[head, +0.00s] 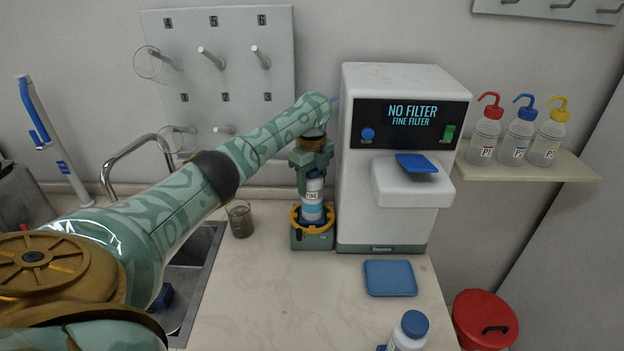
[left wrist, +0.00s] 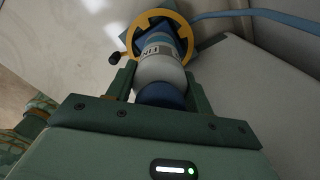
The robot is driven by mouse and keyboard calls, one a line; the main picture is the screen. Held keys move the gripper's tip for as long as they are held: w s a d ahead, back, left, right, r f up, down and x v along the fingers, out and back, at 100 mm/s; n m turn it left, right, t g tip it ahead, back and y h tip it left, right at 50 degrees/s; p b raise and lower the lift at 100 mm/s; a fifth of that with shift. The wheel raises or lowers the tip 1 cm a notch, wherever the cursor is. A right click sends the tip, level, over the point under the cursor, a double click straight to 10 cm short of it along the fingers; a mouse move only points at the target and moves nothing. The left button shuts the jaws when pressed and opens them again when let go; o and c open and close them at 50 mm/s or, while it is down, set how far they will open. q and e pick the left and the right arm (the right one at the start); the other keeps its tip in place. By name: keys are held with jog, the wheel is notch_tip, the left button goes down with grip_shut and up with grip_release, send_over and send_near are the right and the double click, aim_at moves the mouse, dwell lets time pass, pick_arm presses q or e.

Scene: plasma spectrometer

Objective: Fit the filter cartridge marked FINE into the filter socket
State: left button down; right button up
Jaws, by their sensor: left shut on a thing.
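The filter cartridge marked FINE (head: 312,197) is a white and blue cylinder with a blue cap. It stands about upright, and its lower end is at the yellow ring of the filter socket (head: 313,237). I cannot tell how deep it sits. My left gripper (head: 312,175) is shut on its upper part from above. In the left wrist view the cartridge (left wrist: 160,68) lies between my fingers, part of its label shows, and its far end meets the socket's yellow ring (left wrist: 135,30). My right gripper is not in view.
The white spectrometer (head: 355,215) stands right beside the socket; its screen reads NO FILTER, FINE FILTER. A beaker (head: 240,220) is left of the socket. A blue tray (head: 390,278) and another blue-capped white container (head: 408,333) are in front. A sink (head: 195,265) is at left.

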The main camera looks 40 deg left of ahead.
pick_arm(q)
jog(key=shift+f, duration=0.8)
jog(key=c, duration=0.5)
grip_release()
notch_tip(320, 180, up, 16)
jog(key=p, duration=0.5)
jog(key=shift+r+p, duration=0.2)
jog(key=shift+p, duration=0.2)
jog(key=shift+f, duration=0.1)
